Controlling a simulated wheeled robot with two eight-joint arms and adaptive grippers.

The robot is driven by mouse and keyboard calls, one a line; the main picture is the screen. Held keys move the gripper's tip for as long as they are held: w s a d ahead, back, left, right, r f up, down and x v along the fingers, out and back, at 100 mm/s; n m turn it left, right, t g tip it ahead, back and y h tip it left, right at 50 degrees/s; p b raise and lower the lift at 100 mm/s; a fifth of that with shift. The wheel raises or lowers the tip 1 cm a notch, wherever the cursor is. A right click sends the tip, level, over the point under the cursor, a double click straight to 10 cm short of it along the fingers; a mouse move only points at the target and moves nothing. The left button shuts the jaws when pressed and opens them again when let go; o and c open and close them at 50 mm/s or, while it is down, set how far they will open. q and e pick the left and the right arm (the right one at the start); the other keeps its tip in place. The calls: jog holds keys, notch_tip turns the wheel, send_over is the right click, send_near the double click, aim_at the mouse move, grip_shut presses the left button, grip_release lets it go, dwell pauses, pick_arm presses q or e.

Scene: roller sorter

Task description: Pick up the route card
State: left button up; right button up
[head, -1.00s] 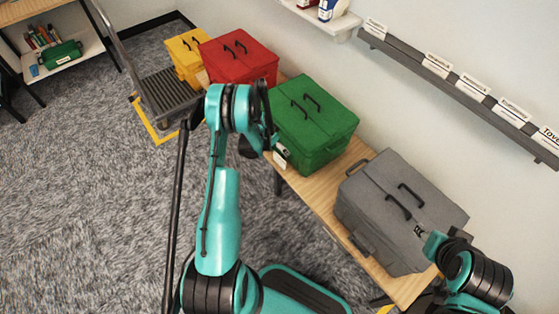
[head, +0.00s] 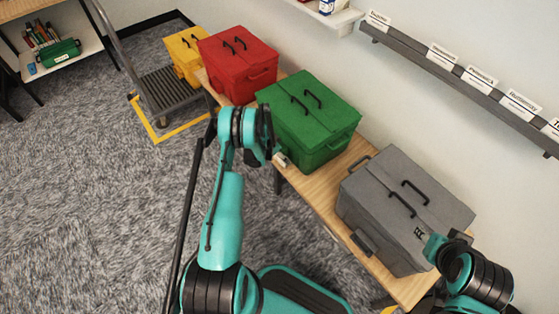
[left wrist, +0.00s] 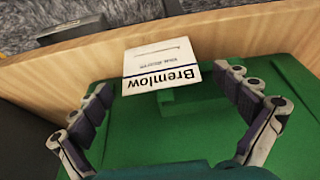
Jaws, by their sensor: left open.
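The route card is a white card with a blue stripe, marked "Bremlow" (left wrist: 160,66). In the head view the card (head: 282,160) is a small pale patch at the green case's (head: 300,115) near left side. My left gripper (left wrist: 172,110) is open and empty, its fingers on either side of and short of the card. In the head view it is mostly hidden behind my wrist. My right gripper (head: 419,233) shows only as small dark parts in front of the grey case.
The grey case (head: 385,215), red case (head: 235,72) and green case stand in a row on a narrow wooden table (head: 325,190). A yellow case (head: 180,55) is by a cart (head: 165,92) at the back. A labelled wall rail (head: 450,75) runs at right. Carpet at left is clear.

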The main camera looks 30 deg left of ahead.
pick_arm(q)
jog(key=shift+r, duration=0.15)
jog(key=c, duration=0.9)
jog(key=shift+c, duration=0.4)
